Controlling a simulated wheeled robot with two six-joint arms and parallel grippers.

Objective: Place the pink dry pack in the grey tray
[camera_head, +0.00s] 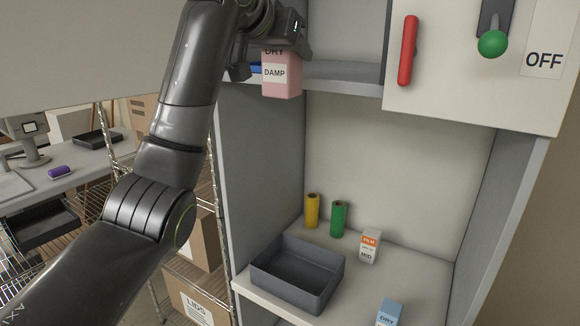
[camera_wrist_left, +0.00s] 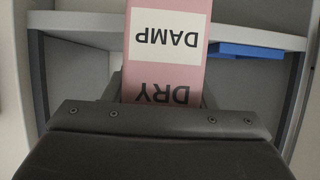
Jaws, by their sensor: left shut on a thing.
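The pack also shows upside down in the left wrist view (camera_wrist_left: 165,75), between the jaws. The grey tray (camera_head: 297,275) sits on the lower shelf, well below the pack, and looks empty. My right gripper is in neither view.
On the lower shelf stand a yellow roll (camera_head: 312,210), a green roll (camera_head: 338,218), a FILM box (camera_head: 370,245) and a blue DRY pack (camera_head: 389,312). The upper shelf (camera_head: 345,78) bears a blue item (camera_wrist_left: 245,51). A red handle (camera_head: 408,50) and a green knob (camera_head: 492,44) are upper right.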

